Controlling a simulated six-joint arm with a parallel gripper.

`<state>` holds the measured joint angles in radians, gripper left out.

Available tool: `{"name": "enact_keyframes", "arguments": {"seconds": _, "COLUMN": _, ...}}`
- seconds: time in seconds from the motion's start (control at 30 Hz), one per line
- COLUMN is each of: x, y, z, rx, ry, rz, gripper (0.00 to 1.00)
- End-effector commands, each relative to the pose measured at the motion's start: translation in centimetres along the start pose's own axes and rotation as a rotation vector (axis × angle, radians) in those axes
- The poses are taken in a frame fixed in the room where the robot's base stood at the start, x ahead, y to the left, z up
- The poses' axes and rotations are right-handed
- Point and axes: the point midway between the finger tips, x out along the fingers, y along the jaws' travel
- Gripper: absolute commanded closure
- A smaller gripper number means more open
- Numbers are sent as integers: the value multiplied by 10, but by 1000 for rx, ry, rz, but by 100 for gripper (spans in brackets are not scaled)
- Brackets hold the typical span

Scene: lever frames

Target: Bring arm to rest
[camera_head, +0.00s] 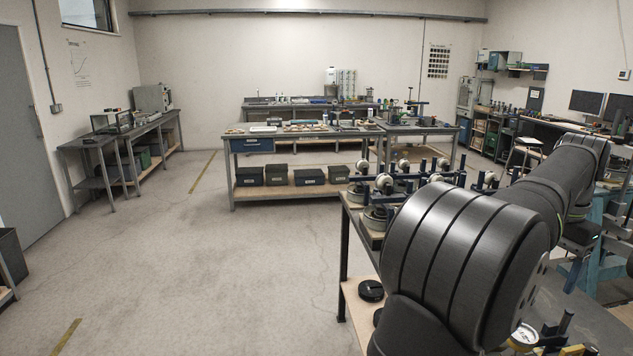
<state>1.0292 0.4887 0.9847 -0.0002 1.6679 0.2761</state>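My arm fills the lower right of the head camera view, with large dark grey rounded links. It reaches from the bottom edge up toward the right. My gripper cannot be made out; it is out of the picture or hidden behind the arm's links. Lever frames (384,184), with dark blue posts and pale round parts, stand in rows on the near bench (345,236), behind and left of my arm. Some of them are hidden by the arm.
A round gauge (525,335) shows at the bottom right, close to my arm. A black disc (371,290) lies on the near bench's lower shelf. The floor at left is open. Monitors (587,102) stand at far right.

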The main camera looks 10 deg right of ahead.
Motion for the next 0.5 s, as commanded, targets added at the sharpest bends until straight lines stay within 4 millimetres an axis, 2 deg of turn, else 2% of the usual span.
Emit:
{"name": "enact_keyframes", "arguments": {"seconds": 0.1, "x": 25, "y": 0, "z": 1, "rx": 0, "ry": -4, "rz": 1, "gripper": 25}}
{"name": "enact_keyframes", "arguments": {"seconds": 0.5, "x": 104, "y": 0, "z": 1, "rx": 0, "ry": -4, "rz": 1, "gripper": 25}}
